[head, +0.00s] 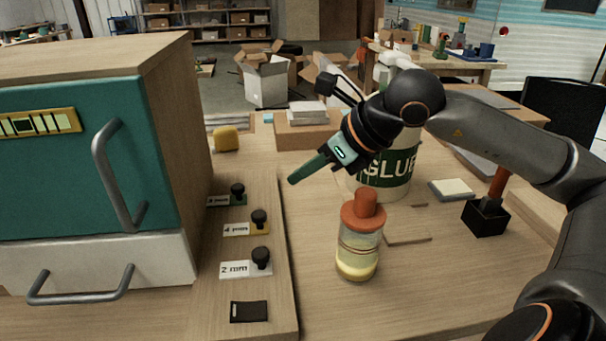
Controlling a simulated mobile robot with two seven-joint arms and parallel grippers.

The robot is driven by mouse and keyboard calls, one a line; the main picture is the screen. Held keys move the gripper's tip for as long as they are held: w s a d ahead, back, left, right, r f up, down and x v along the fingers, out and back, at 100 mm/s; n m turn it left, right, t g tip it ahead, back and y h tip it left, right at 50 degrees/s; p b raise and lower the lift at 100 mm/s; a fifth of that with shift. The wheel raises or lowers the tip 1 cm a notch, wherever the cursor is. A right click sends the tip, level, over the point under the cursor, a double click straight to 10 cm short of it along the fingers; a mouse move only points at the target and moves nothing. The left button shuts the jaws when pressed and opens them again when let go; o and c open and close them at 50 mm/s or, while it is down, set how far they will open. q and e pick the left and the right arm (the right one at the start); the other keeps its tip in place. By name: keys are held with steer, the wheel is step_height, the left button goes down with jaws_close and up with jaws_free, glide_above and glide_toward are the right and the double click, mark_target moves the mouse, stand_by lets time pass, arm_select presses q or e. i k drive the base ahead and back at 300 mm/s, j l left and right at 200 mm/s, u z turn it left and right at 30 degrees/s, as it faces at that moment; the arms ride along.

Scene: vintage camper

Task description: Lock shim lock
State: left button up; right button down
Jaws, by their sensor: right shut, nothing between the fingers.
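My right gripper (293,180) is shut and empty, held above the bench between the row of shims and the glue container. Three shims with black knobs lie in a row along a wooden board (281,300): a white one marked 2 mm (235,270), a yellow-edged one marked 4 mm (237,230) and a green-edged one at the back (219,201), whose label is too small to read surely. A small black plate (249,312) lies at the near end of the row; I cannot tell if it is the lock. My left gripper is out of view.
A teal cabinet (60,165) with grey handles stands at left. A jar with an orange lid (359,248) stands in the middle, before a GLUE container (397,172). A black block with an orange handle (486,216) is at right. The near bench right of the board is clear.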

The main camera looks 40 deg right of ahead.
mark_target(241, 312)
steer(key=k+j, duration=0.8)
steer(key=j, duration=0.1)
